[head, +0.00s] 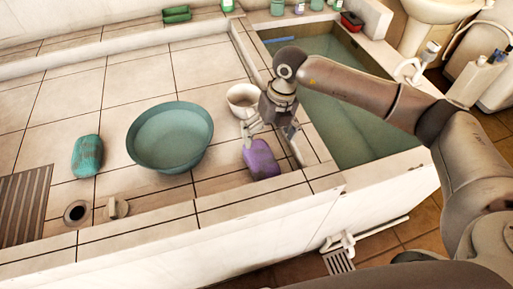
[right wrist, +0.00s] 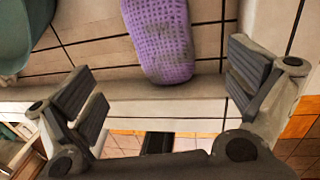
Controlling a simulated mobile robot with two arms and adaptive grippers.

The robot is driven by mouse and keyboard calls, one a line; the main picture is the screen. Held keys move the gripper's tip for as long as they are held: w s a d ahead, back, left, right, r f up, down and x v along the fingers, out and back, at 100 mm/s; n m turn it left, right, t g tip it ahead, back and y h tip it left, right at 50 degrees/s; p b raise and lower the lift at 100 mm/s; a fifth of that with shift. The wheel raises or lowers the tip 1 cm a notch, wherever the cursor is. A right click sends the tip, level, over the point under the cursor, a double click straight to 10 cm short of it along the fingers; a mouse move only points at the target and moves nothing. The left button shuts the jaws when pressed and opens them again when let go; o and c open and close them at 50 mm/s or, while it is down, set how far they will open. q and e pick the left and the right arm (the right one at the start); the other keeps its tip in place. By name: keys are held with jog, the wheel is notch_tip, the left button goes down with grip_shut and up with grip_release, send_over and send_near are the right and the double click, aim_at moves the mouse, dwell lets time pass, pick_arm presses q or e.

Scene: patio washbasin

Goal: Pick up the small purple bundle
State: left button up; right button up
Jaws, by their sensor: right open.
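The small purple bundle (head: 262,160) lies on the tiled counter near its front right, close to the raised edge of the water basin. In the right wrist view the bundle (right wrist: 160,40) has a knobbly purple surface with grey smudges. My right gripper (head: 268,136) is just above and behind the bundle in the head view, pointing down. In the right wrist view its two fingers (right wrist: 165,90) are wide apart, with the bundle's lower end between and beyond them. Nothing is held. My left gripper is not in view.
A teal bowl (head: 171,137) stands left of the bundle, and a white cup (head: 241,101) stands just behind my right gripper. A teal-and-brown block (head: 87,156) lies at the left. The water basin (head: 345,125) is to the right. The counter's front edge (head: 250,200) is close.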

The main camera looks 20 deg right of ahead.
aim_at(263, 157)
notch_tip(263, 157, down, 2)
jog(key=shift+s+a+f, duration=0.1)
jog(key=shift+f, duration=0.05)
jog(key=f, duration=0.2)
jog(key=shift+s+a+f+p, duration=0.25)
jog(key=shift+a+f+p, duration=0.05)
jog(key=shift+p, duration=0.05)
jog(key=shift+f, duration=0.35)
jog(key=f, duration=0.1)
jog(key=f+p, duration=0.1)
jog(key=f, duration=0.2)
jog(key=shift+w+a+f, duration=0.1)
jog(key=shift+a+f, duration=0.2)
jog(key=shift+a, duration=0.05)
jog(key=c, duration=0.4)
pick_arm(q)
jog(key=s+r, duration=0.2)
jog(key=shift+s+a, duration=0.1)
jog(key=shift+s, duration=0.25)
pick_arm(e)
jog(key=c, duration=0.7)
